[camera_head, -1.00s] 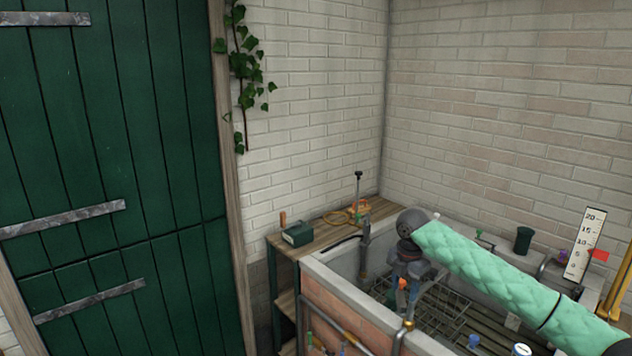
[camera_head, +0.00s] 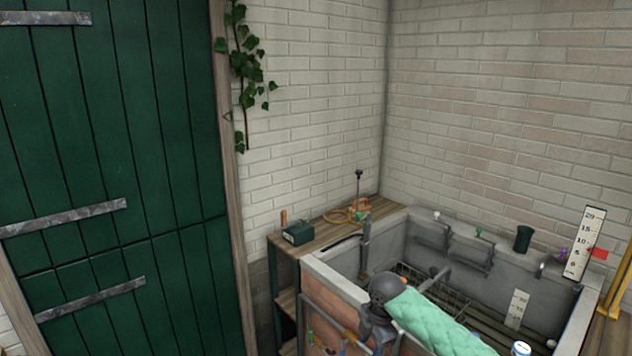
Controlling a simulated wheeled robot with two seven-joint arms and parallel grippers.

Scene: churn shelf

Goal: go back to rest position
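My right arm, in a mint-green quilted sleeve, reaches in from the lower right, over the front part of the stone trough (camera_head: 335,276). Its dark grey wrist hangs near the trough's front wall, and my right gripper (camera_head: 376,330) points down below it. The fingers are small and dark against the trough, so I cannot tell whether they are open or shut. I make out nothing held in them. My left gripper is not in view.
A wooden shelf (camera_head: 322,231) with a green box (camera_head: 298,234) stands left of the trough. A dark green cup (camera_head: 523,239) and a white gauge (camera_head: 586,243) stand at the trough's back rim. A wire rack (camera_head: 440,292) lies inside. A green door (camera_head: 110,150) fills the left.

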